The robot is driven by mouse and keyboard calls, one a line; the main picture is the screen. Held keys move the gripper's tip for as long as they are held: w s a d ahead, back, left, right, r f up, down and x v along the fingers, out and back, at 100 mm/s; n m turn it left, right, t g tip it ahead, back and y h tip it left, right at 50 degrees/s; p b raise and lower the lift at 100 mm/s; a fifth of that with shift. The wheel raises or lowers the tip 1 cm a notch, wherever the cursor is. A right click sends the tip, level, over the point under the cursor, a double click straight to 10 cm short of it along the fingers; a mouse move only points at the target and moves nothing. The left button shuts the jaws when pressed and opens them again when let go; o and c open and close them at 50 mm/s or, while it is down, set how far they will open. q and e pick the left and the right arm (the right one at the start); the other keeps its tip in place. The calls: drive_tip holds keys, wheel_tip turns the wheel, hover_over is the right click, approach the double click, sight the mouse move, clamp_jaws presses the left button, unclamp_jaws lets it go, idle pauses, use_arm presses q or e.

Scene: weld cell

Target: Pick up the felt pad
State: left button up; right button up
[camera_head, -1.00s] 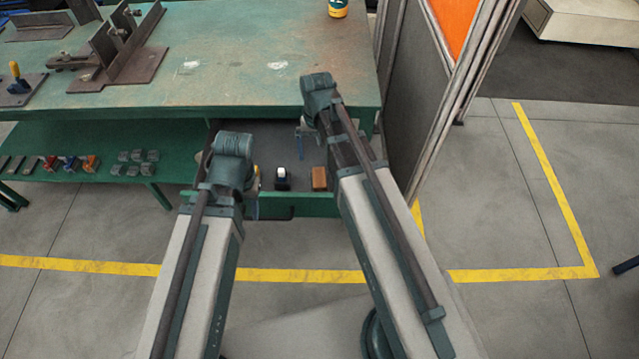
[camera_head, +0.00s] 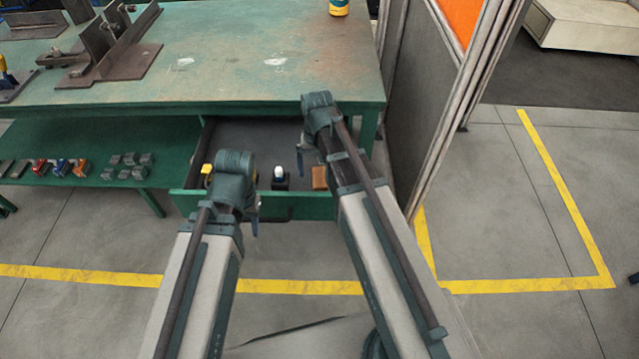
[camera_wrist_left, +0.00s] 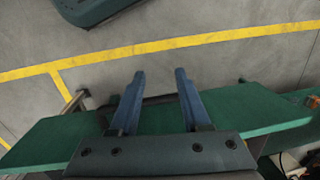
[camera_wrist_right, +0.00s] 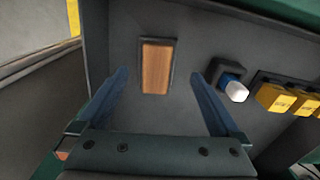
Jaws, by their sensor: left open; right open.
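An open drawer (camera_head: 310,206) under the green workbench holds a brown block with a dark border (camera_wrist_right: 156,68), which may be the felt pad; I cannot be sure. It also shows in the head view (camera_head: 319,178), at the right of the drawer. My right gripper (camera_wrist_right: 158,78) is open and empty, pointing down into the drawer. The block shows between its fingers and apart from them. My left gripper (camera_wrist_left: 160,73) is open and empty over the green drawer front (camera_wrist_left: 225,115). In the head view its fingers are mostly hidden by my wrist.
A dark item with a white and blue top (camera_wrist_right: 234,86) stands beside the block, with yellow items (camera_wrist_right: 285,98) further right. The drawer walls surround them. A grey partition (camera_head: 425,110) stands right of the bench. A lower shelf (camera_head: 90,155) holds small parts.

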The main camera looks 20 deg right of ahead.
sight(320, 177)
drive_tip(key=shift+w+d+f+b, duration=0.1)
drive_tip(key=shift+w+f+b, duration=0.05)
drive_tip(key=shift+f+b, duration=0.75)
drive_tip(key=shift+w+d+f+b, duration=0.1)
drive_tip(key=shift+d+f+b, duration=0.05)
drive_tip(key=shift+f+b, duration=0.7)
drive_tip(key=shift+w+d+f+b, duration=0.1)
drive_tip(key=shift+w+f+b, duration=0.05)
drive_tip(key=shift+f+b, duration=0.75)
drive_tip(key=shift+r, duration=0.1)
drive_tip(key=shift+c, duration=0.3)
drive_tip(key=c, duration=1.3)
drive_tip(key=shift+o, duration=0.2)
drive_tip(key=shift+r, duration=0.1)
wheel_tip(320, 177, up, 10)
drive_tip(key=p, duration=1)
